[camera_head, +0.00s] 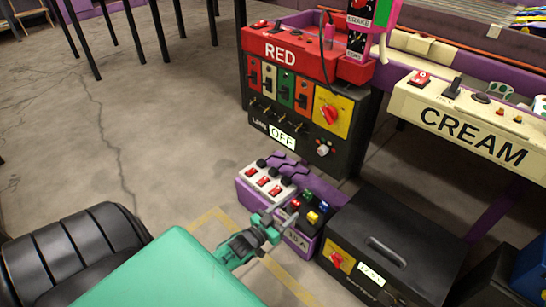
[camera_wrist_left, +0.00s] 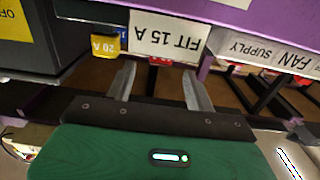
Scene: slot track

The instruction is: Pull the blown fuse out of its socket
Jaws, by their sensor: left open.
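The fuse panel (camera_head: 294,238) is a purple-framed unit on the floor with small coloured fuses in a dark face. A yellow fuse (camera_head: 312,217) and a green one (camera_head: 307,194) show there. My left gripper (camera_head: 283,216) is at the panel's front left, beside the fuses. In the left wrist view its open fingers (camera_wrist_left: 160,80) point at a white label (camera_wrist_left: 165,36) reading "FIT 15 A" upside down. A small red piece (camera_wrist_left: 159,61) shows at the label's edge between the fingers, apparently not gripped. Which fuse is blown, I cannot tell. My right gripper is not in view.
A black box (camera_head: 385,245) stands close on the right. The red control unit (camera_head: 300,60) and the cream one (camera_head: 470,120) are behind. Floor at left is open.

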